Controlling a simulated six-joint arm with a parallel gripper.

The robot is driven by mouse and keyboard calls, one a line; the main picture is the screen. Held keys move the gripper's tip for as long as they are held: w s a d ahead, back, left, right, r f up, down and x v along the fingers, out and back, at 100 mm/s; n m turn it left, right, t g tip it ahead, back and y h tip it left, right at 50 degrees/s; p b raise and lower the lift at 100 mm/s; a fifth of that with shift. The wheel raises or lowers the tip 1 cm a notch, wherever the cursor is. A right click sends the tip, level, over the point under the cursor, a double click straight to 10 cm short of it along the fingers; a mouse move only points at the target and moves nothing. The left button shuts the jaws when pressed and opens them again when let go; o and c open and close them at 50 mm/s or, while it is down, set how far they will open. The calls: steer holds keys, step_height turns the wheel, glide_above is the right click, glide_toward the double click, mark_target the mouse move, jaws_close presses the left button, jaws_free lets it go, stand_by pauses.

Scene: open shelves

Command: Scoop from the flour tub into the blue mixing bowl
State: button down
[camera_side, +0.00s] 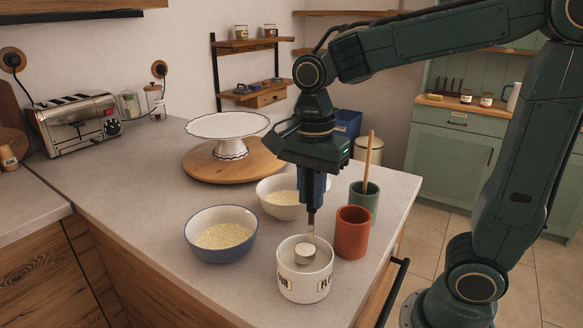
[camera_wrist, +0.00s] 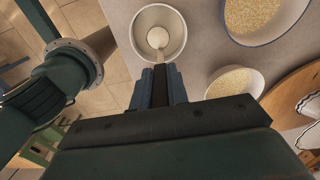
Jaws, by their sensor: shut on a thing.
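The white flour tub (camera_side: 304,285), with a dark-lettered label, stands near the counter's front edge and shows at the top of the wrist view (camera_wrist: 137,35). My gripper (camera_side: 312,208) points down above it, shut on the handle of a small metal scoop (camera_side: 305,252). The scoop's cup is inside the tub's mouth; it also shows in the wrist view (camera_wrist: 158,38). I cannot tell how much flour is in it. The blue mixing bowl (camera_side: 205,250), white inside, holds pale grains left of the tub. It is at the upper right in the wrist view (camera_wrist: 240,42).
A white bowl (camera_side: 283,211) of similar grains stands behind the tub. A terracotta cup (camera_side: 352,235) and a green cup (camera_side: 362,203) with a wooden stick are close on the right. A cake stand (camera_side: 228,125) on a wooden board and a toaster (camera_side: 75,124) are farther back.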

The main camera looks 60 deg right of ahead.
steer(key=shift+r, duration=1.35)
steer(key=shift+r, duration=2.5)
steer(key=shift+w, duration=0.1)
